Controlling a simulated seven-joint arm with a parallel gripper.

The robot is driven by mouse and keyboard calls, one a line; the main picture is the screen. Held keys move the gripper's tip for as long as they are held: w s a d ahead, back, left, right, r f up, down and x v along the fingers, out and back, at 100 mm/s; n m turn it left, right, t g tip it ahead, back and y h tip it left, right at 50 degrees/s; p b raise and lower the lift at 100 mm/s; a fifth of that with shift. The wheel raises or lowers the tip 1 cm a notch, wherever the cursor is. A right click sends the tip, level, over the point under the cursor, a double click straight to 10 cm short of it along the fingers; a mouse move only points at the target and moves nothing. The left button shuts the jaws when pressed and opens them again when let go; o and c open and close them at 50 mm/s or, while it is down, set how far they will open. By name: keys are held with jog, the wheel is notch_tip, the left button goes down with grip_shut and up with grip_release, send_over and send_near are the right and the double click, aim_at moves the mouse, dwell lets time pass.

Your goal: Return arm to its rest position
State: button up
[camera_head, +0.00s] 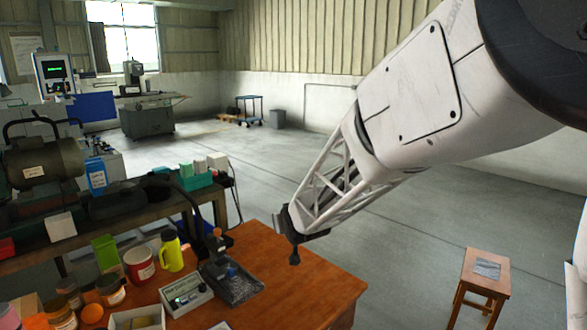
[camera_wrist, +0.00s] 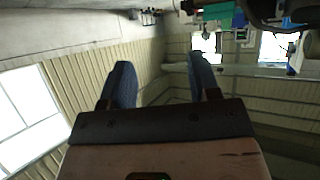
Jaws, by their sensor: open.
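My arm reaches from the upper right of the head view down to the middle. My gripper (camera_head: 292,246) is at its lower end, seen over the back part of the brown wooden table (camera_head: 310,289); the height above the table is hard to judge. In the wrist view my gripper (camera_wrist: 160,61) shows two blue-padded fingers well apart with nothing between them. The wrist picture looks upside down, with windows and wall panels behind the fingers.
On the table are a dark tray (camera_head: 245,288), a small grey device (camera_head: 187,300), a yellow bottle (camera_head: 171,254), a mug (camera_head: 139,265) and several jars. A bench with a motor (camera_head: 40,170) stands left. A wooden stool (camera_head: 484,280) stands right; open floor lies between.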

jog(key=s+d+r+m+g+h, duration=0.1)
jog(key=s+d+r+g+h, duration=0.1)
jog(key=s+d, duration=0.7)
jog(key=s+d+r+m+g+h, duration=0.1)
jog(key=s+d+r+g, duration=0.15)
jog(key=s+d, duration=0.65)
jog(key=s+d+m+g, duration=0.2)
jog(key=s+g, duration=0.2)
jog(key=s, duration=2.1)
jog(key=shift+s+d+f+h, duration=0.2)
jog(key=shift+s+f+h, duration=0.05)
jog(key=shift+f+h, duration=0.15)
jog(key=shift+g, duration=0.25)
